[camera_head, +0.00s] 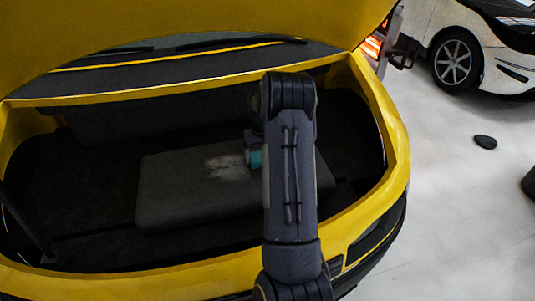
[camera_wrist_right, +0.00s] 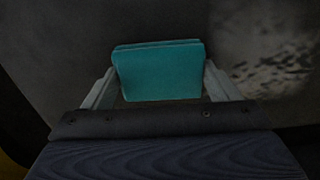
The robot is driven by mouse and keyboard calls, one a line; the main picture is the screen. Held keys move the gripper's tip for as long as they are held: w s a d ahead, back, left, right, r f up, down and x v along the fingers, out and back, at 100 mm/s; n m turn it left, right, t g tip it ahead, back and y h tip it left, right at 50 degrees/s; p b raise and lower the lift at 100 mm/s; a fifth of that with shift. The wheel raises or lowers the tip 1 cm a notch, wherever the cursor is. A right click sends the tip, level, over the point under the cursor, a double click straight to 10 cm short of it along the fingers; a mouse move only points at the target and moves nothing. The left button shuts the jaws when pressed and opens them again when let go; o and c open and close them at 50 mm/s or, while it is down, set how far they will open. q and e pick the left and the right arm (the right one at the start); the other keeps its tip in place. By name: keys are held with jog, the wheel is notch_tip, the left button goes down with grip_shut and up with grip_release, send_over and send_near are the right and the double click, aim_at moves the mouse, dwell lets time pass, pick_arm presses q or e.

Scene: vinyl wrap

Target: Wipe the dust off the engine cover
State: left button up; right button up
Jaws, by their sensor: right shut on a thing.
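The engine cover (camera_head: 180,205) is a dark grey box-like block inside the open compartment of a yellow car. A pale patch of dust (camera_head: 228,167) lies on its top; it also shows at the upper right of the right wrist view (camera_wrist_right: 275,60). My right gripper (camera_wrist_right: 160,85) is shut on a teal block-shaped wiping pad (camera_wrist_right: 160,72). In the head view the teal pad (camera_head: 255,159) is just right of the dust, at or just above the cover; contact cannot be told. My right arm hides the cover's right part. My left gripper is not in view.
The yellow rim (camera_head: 398,140) surrounds the compartment, with the raised yellow lid (camera_head: 180,22) above it. A white car (camera_head: 485,50) stands at the far right. A small dark disc (camera_head: 485,142) lies on the pale, mostly clear floor.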

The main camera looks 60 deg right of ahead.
aim_at(239, 161)
jog(key=shift+w+a, duration=1.55)
jog(key=shift+a, duration=0.3)
jog(key=shift+w+a+f, duration=0.1)
jog(key=shift+w+a, duration=1.05)
jog(key=shift+a, duration=0.3)
jog(key=shift+w+a+r, duration=0.1)
jog(key=shift+w+a, duration=1.05)
jog(key=shift+a, duration=0.2)
jog(key=shift+w+a+r, duration=0.1)
jog(key=shift+w+a, duration=1.05)
jog(key=shift+a, duration=0.15)
jog(key=shift+w+a+f, duration=0.15)
jog(key=shift+w+a, duration=1)
jog(key=shift+a, duration=0.2)
jog(key=shift+w+d+p, duration=0.45)
jog(key=shift+w+d, duration=0.4)
jog(key=shift+w, duration=0.15)
jog(key=shift+s+d+f+b, duration=0.15)
jog(key=shift+s+d+b, duration=0.25)
jog(key=shift+s+d, duration=1.15)
jog(key=shift+s+d+r, duration=0.1)
jog(key=shift+s+d, duration=0.95)
jog(key=shift+d, duration=0.3)
jog(key=shift+s+d+r, duration=0.1)
jog(key=shift+s+d, duration=0.9)
jog(key=shift+d, duration=0.35)
